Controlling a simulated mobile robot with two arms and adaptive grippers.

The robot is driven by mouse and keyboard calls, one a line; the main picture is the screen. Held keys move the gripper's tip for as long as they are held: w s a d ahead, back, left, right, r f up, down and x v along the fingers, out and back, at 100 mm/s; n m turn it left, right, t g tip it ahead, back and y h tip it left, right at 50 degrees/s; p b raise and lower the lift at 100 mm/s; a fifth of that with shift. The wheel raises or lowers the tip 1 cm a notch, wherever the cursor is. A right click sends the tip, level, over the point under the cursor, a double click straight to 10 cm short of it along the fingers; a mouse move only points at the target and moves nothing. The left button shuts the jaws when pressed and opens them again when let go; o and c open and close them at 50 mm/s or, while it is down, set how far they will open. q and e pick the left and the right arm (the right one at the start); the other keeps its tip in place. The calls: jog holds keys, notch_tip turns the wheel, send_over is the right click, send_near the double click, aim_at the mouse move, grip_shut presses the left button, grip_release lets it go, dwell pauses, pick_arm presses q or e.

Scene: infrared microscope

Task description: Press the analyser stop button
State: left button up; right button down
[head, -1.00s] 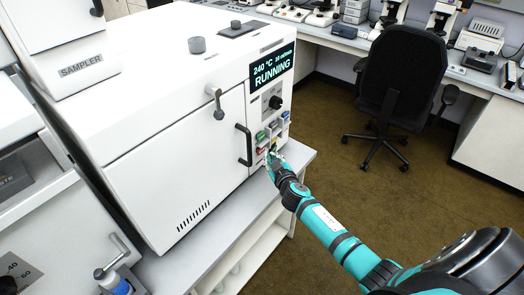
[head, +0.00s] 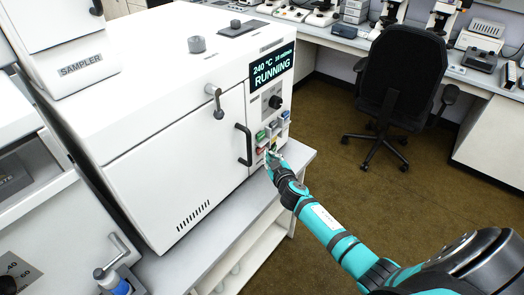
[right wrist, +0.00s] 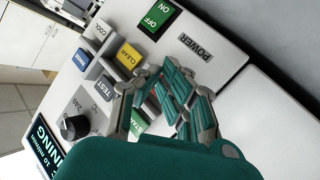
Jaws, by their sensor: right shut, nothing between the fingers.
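The white analyser (head: 170,130) has a dark display (head: 272,68) reading "240 °C", "10 ml/min" and "RUNNING". Its control panel carries small coloured buttons. A red button (head: 261,151) shows low on the panel in the head view, right beside my right gripper (head: 271,156). In the right wrist view my right gripper (right wrist: 160,78) is shut and empty, with its fingers at the panel. The fingers cover part of the button area. No button marked stop is readable there, and I cannot tell whether the fingertips touch one. My left gripper is out of view.
Near the fingers are the yellow CLEAR button (right wrist: 129,55), the partly covered green START button (right wrist: 139,123) and the green power switch (right wrist: 160,14). A black knob (right wrist: 75,127) and a door handle (head: 243,145) stick out. An office chair (head: 400,80) stands behind; floor is open.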

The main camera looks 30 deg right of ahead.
jog(key=shift+w+a, duration=0.3)
jog(key=shift+w, duration=0.35)
dwell(0.7)
dwell(0.3)
jog(key=shift+s+d, duration=0.4)
jog(key=shift+s, duration=0.45)
jog(key=shift+s+d+p, duration=0.2)
jog(key=shift+s+d, duration=0.1)
jog(key=shift+s, duration=0.5)
jog(key=shift+s+d+p, duration=0.2)
jog(key=shift+s+d, duration=0.15)
jog(key=shift+s, duration=0.4)
jog(key=shift+s+d+p, duration=0.2)
jog(key=shift+s+d, duration=0.1)
jog(key=shift+s, duration=0.5)
